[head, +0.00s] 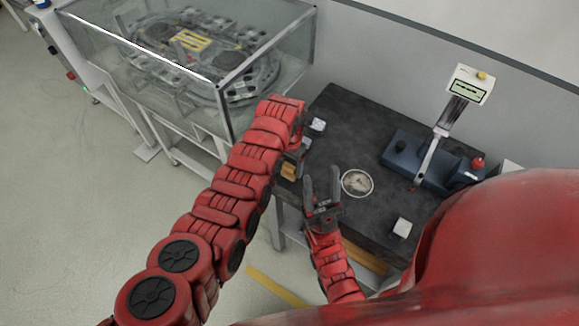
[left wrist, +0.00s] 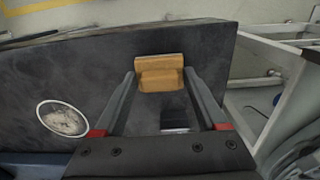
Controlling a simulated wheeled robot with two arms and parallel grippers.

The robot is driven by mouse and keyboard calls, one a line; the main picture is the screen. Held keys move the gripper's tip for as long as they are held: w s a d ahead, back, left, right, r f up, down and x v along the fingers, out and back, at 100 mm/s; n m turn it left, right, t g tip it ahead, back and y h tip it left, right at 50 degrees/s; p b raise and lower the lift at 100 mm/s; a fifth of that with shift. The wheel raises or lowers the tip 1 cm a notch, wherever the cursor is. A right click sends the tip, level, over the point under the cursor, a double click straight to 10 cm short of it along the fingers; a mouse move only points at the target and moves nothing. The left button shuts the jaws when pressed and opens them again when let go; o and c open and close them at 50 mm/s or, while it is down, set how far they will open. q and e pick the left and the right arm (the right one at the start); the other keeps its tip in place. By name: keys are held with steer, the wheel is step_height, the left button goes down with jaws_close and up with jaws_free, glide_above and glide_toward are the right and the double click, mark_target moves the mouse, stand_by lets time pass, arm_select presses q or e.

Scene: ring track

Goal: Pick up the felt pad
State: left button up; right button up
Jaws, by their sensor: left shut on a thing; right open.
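A tan block (left wrist: 160,78) with a paler upper strip, which I take to be the felt pad, is between the fingertips of my left gripper (left wrist: 159,80). The fingers touch its two sides. In the head view the block shows as a small orange-tan patch (head: 288,171) at the left edge of the dark table, below my left gripper (head: 296,152), partly hidden by the arm. I cannot tell whether it is clear of the table. My right gripper (head: 322,187) is open and empty over the table's front edge, its fingers apart.
The dark table (head: 335,108) carries a round white-rimmed disc (head: 357,182), a small white block (head: 318,124) at the left, another white block (head: 402,228) at the right front and a blue device (head: 405,155) with a display. A glass-cased track (head: 190,45) stands left.

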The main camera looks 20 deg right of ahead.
mark_target(290, 165)
arm_select(q)
step_height(290, 165, up, 7)
steer(key=b, duration=0.3)
steer(key=shift+w+f, duration=0.1)
steer(key=shift+f, duration=0.1)
steer(key=shift+r, duration=0.95)
steer(key=shift+r+p, duration=0.35)
steer(key=shift+r, duration=0.35)
